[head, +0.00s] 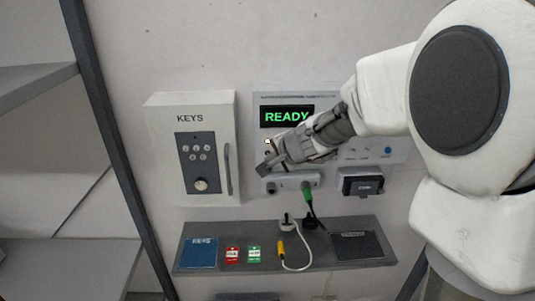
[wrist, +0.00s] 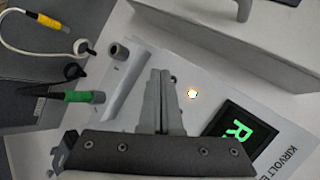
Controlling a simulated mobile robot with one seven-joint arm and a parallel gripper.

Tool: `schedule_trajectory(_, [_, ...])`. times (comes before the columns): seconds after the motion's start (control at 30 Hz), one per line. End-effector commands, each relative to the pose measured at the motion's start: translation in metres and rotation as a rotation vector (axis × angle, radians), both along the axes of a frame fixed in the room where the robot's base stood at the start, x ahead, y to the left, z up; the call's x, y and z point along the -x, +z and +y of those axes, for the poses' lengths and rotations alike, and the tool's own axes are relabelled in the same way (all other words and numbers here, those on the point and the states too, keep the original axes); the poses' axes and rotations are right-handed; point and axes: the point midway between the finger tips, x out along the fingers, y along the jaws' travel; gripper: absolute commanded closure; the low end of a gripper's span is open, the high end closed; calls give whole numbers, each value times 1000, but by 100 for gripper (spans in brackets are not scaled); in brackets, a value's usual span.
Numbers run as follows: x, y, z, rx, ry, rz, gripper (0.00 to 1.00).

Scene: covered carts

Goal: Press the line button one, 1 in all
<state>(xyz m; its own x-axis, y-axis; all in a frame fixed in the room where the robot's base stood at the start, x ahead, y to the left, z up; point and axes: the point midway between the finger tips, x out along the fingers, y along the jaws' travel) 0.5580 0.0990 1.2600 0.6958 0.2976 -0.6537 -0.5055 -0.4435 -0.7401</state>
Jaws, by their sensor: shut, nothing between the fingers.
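A wall-mounted panel (head: 330,97) carries a black display (head: 275,117) with green text READY. My gripper (head: 264,166) is shut and empty, in front of the panel's left part below the display. In the wrist view, its fingertips (wrist: 161,74) lie together over the panel face, beside a small lit spot (wrist: 193,94). The lit spot also shows just left of my gripper in the head view (head: 267,141). A blue round button (head: 388,150) is at the panel's right. I cannot read which control is line button one; my arm hides part of the panel. Contact cannot be told.
A KEYS box (head: 190,106) with keypad and handle hangs left of the panel. A grey shelf (head: 330,256) below holds a blue booklet (head: 199,253), red and green tags, and cables. A green plug (head: 307,193) sits at the panel's lower edge. Shelving stands at far left.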

Motion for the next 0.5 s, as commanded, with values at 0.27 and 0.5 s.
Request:
schedule_trajectory(0.27, [21, -1, 0, -1, 0, -2, 100])
schedule_trajectory(0.5, [44, 0, 0, -1, 0, -1, 100])
